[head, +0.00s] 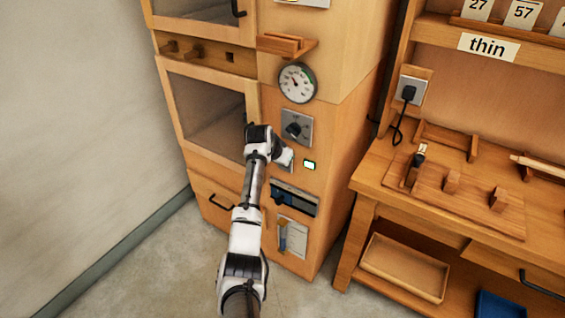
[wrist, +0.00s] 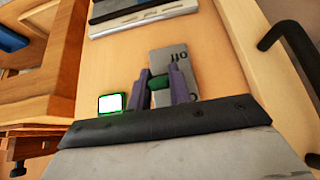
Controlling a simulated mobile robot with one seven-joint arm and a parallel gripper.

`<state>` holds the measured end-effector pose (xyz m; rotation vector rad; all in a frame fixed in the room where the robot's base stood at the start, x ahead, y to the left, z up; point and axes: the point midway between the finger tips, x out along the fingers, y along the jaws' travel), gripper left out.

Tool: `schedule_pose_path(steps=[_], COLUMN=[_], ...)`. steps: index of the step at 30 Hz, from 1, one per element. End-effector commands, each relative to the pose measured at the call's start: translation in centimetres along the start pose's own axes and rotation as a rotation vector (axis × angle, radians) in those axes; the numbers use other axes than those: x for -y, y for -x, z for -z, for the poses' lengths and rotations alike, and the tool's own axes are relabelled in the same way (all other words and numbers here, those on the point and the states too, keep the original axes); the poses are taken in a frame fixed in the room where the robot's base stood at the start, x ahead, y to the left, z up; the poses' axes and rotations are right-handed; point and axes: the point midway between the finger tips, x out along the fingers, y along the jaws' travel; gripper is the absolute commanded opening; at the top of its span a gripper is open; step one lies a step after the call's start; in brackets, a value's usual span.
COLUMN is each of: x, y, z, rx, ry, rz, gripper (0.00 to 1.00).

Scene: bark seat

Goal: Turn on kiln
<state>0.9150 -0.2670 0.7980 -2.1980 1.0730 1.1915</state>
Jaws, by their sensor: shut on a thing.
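The kiln (head: 335,120) is a tall wooden cabinet with glazed doors and a front control panel. My gripper (head: 288,158) reaches to this panel, below a dark knob (head: 293,130) on a grey plate. In the wrist view my gripper (wrist: 160,83) has its two purple-grey fingers shut on a small green switch (wrist: 158,82).
A round gauge (head: 297,83) and a wooden ledge (head: 287,44) are above the knob. A blue-and-grey slot unit (head: 295,198) is below my gripper. A workbench (head: 370,180) stands to the right. A dark door handle (wrist: 290,40) is near the plate.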

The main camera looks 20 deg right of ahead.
Motion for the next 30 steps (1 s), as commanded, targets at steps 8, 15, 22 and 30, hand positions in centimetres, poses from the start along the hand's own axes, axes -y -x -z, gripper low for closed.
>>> schedule_pose_path(steps=[8,15,22,30], x=[0.0,0.0,0.0,0.1], y=[0.0,0.1,2.4,8.6], z=[0.0,0.0,0.0,-0.1], rx=[0.0,-0.001,-0.005,-0.005], ry=[0.0,0.0,-0.002,-0.002], rz=[0.0,0.0,0.002,0.004], gripper=[0.42,0.42,0.42,0.42])
